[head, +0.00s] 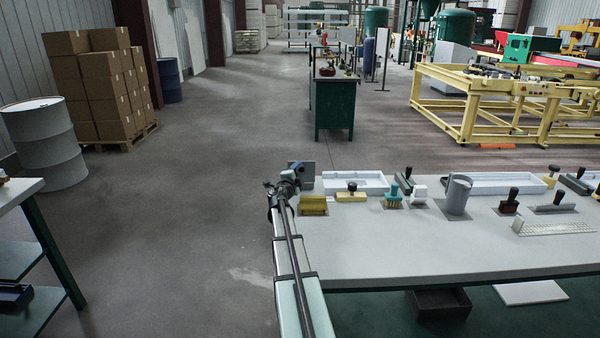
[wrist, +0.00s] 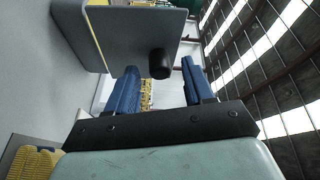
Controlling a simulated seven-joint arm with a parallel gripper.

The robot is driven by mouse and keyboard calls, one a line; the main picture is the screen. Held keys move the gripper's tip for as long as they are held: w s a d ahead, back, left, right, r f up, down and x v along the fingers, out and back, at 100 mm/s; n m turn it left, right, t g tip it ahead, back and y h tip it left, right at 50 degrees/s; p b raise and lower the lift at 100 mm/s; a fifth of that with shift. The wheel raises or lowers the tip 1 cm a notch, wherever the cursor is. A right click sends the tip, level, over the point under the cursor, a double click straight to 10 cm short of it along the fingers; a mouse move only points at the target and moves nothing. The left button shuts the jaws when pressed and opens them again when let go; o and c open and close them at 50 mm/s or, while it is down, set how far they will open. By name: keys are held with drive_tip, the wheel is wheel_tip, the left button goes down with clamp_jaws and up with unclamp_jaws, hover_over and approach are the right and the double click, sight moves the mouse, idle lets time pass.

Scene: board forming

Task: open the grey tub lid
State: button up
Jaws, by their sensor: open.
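The grey tub (head: 305,172) stands at the far left corner of the table, partly hidden by my gripper (head: 290,180) in the head view. In the wrist view, a flat grey face of it, which looks like the lid (wrist: 125,35), fills the upper left. A short black knob (wrist: 160,63) sticks out from this face. My gripper (wrist: 158,68) is open, with one blue finger on each side of the knob's line. Gaps show between the knob and both fingers, and nothing is held. I cannot tell how far the fingertips are from the grey face. The lid looks closed, though its seam is unclear.
A yellow block (head: 313,204) lies just in front of the tub on the table (head: 420,250). White trays (head: 355,182), brushes, a grey cup (head: 458,195) and several hand tools stand to the right. The table's front middle is clear.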

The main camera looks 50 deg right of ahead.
drive_tip(key=v, duration=1.2)
drive_tip(key=shift+s+a, duration=0.15)
